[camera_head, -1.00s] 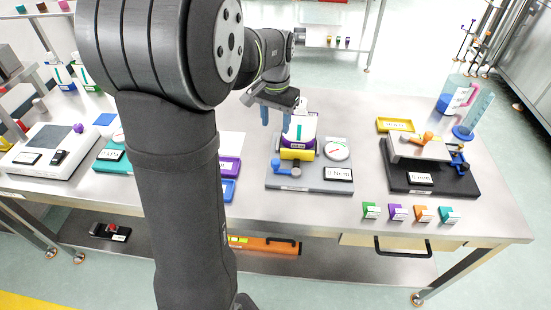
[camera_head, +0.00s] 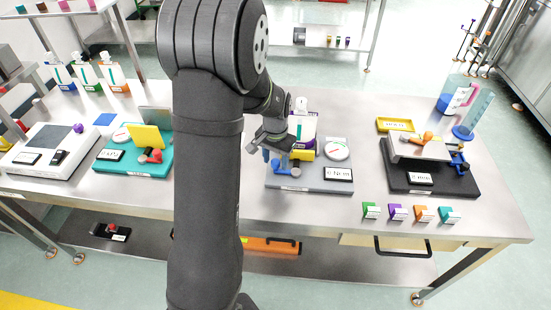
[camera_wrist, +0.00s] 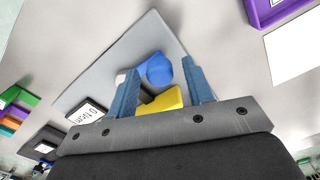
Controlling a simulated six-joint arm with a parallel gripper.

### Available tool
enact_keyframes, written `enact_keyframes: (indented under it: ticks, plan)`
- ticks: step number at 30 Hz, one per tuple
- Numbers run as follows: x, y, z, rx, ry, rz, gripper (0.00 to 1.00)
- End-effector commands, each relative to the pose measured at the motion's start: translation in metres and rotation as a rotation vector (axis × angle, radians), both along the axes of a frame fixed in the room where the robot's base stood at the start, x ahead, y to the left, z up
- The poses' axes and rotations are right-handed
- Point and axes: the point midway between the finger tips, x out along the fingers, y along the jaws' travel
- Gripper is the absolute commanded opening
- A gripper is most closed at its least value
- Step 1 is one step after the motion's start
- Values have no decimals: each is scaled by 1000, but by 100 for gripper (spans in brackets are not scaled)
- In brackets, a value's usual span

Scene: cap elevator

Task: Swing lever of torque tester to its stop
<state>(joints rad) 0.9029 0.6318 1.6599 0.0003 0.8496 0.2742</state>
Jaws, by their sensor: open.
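The torque tester (camera_head: 310,183) is a grey plate with a round dial (camera_head: 337,149) and a label. Its blue lever (camera_head: 284,171) is at the left front of the plate, and its rounded blue end (camera_wrist: 158,69) shows in the wrist view. My gripper (camera_head: 275,157) is open, fingers down over the tester's left side. In the wrist view the blue lever end appears between my open fingertips (camera_wrist: 160,70); contact cannot be told.
A teal device (camera_head: 132,161) with a yellow plate stands to the left. A black device (camera_head: 430,178) and a yellow tray (camera_head: 395,125) are to the right. Several small coloured blocks (camera_head: 397,212) line the front edge. My arm hides the table left of the tester.

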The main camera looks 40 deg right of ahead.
Motion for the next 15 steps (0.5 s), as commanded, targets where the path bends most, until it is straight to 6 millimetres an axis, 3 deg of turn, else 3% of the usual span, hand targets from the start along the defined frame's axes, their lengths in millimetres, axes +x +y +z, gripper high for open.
enact_keyframes:
  ticks: [5, 12, 15]
  plan:
    - [0, 0, 0, 0, 0, 0, 45]
    - [0, 0, 0, 0, 0, 0, 0]
    - [0, 0, 0, 0, 0, 0, 0]
